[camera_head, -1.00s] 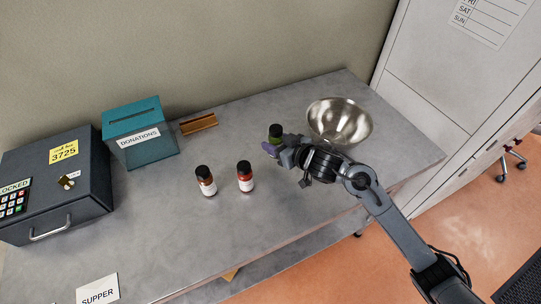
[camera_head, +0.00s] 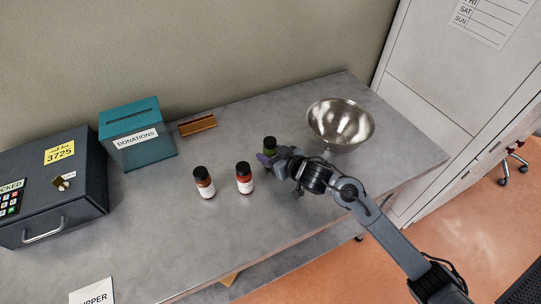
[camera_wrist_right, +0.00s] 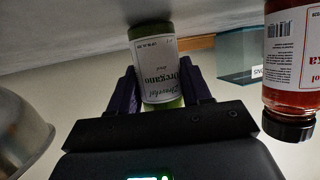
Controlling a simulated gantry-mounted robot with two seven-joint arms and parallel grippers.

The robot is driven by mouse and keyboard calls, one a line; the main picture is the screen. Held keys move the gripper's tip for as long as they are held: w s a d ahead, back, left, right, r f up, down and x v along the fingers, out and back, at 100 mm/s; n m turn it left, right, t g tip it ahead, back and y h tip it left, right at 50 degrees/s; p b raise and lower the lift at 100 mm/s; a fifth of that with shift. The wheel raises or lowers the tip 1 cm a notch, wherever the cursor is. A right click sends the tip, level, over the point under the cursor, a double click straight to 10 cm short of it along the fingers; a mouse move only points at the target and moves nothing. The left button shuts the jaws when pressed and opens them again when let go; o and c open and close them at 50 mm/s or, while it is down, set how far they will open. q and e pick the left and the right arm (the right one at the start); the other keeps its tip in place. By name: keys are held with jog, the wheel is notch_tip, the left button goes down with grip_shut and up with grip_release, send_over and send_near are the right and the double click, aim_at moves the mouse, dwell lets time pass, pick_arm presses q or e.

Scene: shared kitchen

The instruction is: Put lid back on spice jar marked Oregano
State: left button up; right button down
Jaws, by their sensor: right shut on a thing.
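The Oregano jar (camera_wrist_right: 160,72) is between the purple fingers of my right gripper (camera_wrist_right: 160,84), which is shut on it. Its label faces the wrist camera, which sees it upside down; the jar's top end is hidden behind the gripper there. In the head view the green jar (camera_head: 270,151) is partly hidden by the fingers of my right gripper (camera_head: 267,159), and a black lid (camera_head: 270,142) shows at its top. How firmly the lid sits, and whether the jar touches the counter, I cannot tell. My left gripper is out of view.
A red spice jar (camera_head: 244,179) and a darker one (camera_head: 204,183), both black-lidded, stand left of the gripper. A metal bowl (camera_head: 340,123) is to its right. A wooden block (camera_head: 197,125), teal donations box (camera_head: 137,133) and dark lockbox (camera_head: 55,190) stand farther left.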

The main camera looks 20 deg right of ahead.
dwell(0.3)
jog(key=c, duration=0.9)
grip_release()
jog(key=shift+f, duration=0.15)
jog(key=shift+c, duration=0.2)
jog(key=o, duration=0.5)
jog(key=shift+c, duration=0.2)
jog(key=shift+s+r, duration=0.15)
jog(key=shift+r, duration=0.15)
jog(key=p+v, duration=0.3)
jog(key=v, duration=0.8)
jog(key=shift+s+d, duration=0.15)
jog(key=shift+s, duration=0.15)
